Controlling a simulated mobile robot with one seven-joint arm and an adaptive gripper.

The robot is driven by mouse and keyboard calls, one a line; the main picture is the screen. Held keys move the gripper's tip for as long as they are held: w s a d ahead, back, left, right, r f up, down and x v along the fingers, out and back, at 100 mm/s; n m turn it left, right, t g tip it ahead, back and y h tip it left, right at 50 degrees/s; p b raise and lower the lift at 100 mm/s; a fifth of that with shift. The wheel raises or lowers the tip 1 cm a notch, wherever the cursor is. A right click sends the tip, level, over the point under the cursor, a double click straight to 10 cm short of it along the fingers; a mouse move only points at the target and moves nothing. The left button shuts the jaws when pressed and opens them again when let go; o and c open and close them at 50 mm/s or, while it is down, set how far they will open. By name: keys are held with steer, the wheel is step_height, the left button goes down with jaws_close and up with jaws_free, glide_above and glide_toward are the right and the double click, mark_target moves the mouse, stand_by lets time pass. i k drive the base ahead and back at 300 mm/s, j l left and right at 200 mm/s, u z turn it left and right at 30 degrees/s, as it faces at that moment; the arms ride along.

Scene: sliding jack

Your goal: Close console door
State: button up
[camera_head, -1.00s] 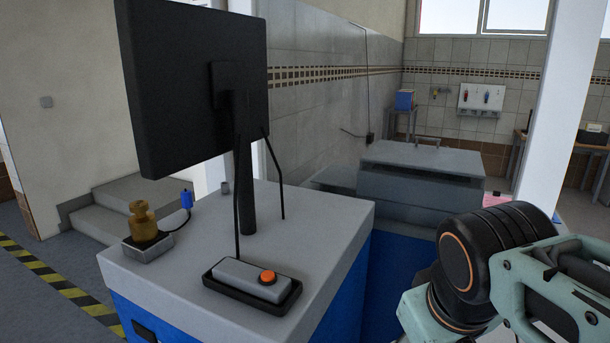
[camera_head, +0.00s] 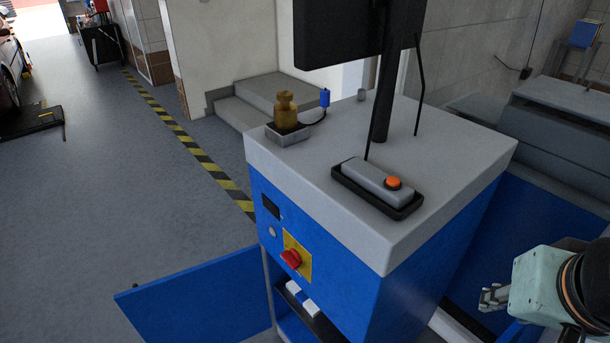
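The console (camera_head: 330,225) is a blue cabinet with a grey top in the middle of the head view. Its blue door (camera_head: 205,300) stands open, swung out to the left from the lower front. The open compartment below the red switch shows a dark shelf with white and blue items (camera_head: 303,300). My gripper (camera_head: 490,299) is at the lower right, to the right of the console and apart from the door. Its fingers are small and partly in shadow, so I cannot tell whether it is open or shut.
On the console top are a monitor (camera_head: 335,38), a brass weight-like object (camera_head: 286,108) and a grey box with an orange button (camera_head: 378,183). A red rotary switch (camera_head: 291,259) is on the front. Grey steps (camera_head: 265,100) stand behind.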

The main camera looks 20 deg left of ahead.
mark_target(224, 299)
steer(key=k, duration=0.75)
steer(key=k+z, duration=0.2)
steer(key=z, duration=0.15)
steer(key=k+l+z, duration=0.1)
steer(key=z, duration=0.25)
steer(key=k+j+z, duration=0.1)
steer(key=z, duration=0.25)
steer(key=k+j+z, duration=0.1)
steer(key=j+z, duration=0.25)
steer(key=k+j, duration=0.2)
steer(key=j, duration=0.25)
steer(key=k+j, duration=0.15)
steer(key=j, duration=0.35)
steer(key=k+j, duration=0.2)
steer(key=j, duration=0.25)
steer(key=k+j, duration=0.15)
steer(key=j, duration=0.35)
steer(key=k+j, duration=0.2)
steer(key=j, duration=0.25)
steer(key=k+j, duration=0.15)
steer(key=j, duration=0.3)
steer(key=k+j, duration=0.2)
steer(key=j, duration=0.3)
steer(key=k+j, duration=0.15)
steer(key=j, duration=0.3)
